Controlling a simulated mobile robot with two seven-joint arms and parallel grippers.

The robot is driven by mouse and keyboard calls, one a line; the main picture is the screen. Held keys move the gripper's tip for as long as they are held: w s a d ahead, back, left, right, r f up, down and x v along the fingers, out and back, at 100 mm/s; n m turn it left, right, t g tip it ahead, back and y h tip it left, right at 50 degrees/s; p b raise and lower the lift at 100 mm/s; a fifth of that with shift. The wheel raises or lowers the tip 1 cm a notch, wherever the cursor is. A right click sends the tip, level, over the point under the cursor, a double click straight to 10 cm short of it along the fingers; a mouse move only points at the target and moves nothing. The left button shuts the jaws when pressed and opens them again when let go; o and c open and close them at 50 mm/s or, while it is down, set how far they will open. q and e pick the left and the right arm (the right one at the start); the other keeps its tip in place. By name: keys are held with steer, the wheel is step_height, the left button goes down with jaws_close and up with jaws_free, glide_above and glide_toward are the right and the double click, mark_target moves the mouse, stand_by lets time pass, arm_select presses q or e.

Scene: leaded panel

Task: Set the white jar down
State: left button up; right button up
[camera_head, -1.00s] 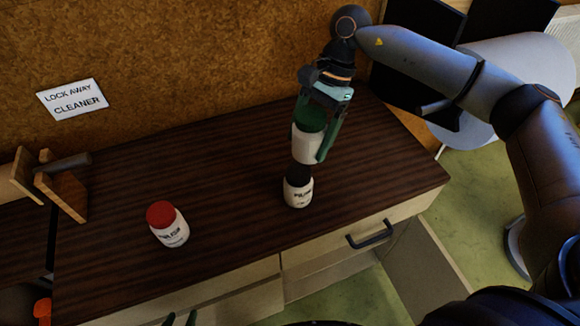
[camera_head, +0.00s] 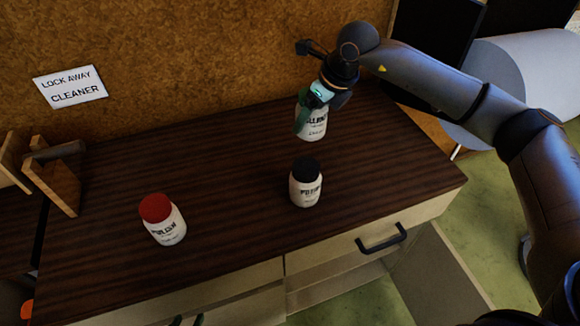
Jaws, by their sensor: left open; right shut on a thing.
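My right gripper (camera_head: 312,104) is shut on a white jar (camera_head: 313,124) with dark lettering, gripping it from above around its top. The gripper hides most of the jar's lid. The jar is upright, at the back right of the dark wooden worktop (camera_head: 232,165); I cannot tell whether its base touches the wood. My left gripper (camera_head: 187,320) shows only as two fingertips at the bottom edge, apart and empty, in front of the cabinet.
A white jar with a black lid (camera_head: 305,184) stands just in front of the held jar. A white jar with a red lid (camera_head: 162,220) stands further left. A sign (camera_head: 70,87) reads "LOCK AWAY CLEANER". A wooden rack (camera_head: 50,175) stands at the left. The worktop's middle is clear.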

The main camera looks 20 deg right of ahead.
glide_above(309, 148)
steer(key=s+a, duration=0.2)
steer(key=s, duration=0.2)
step_height(309, 148, down, 10)
steer(key=shift+s+r, duration=0.1)
steer(key=shift+r, duration=0.1)
steer(key=shift+f, duration=0.1)
steer(key=o, duration=1.5)
steer(key=shift+d+f, duration=0.1)
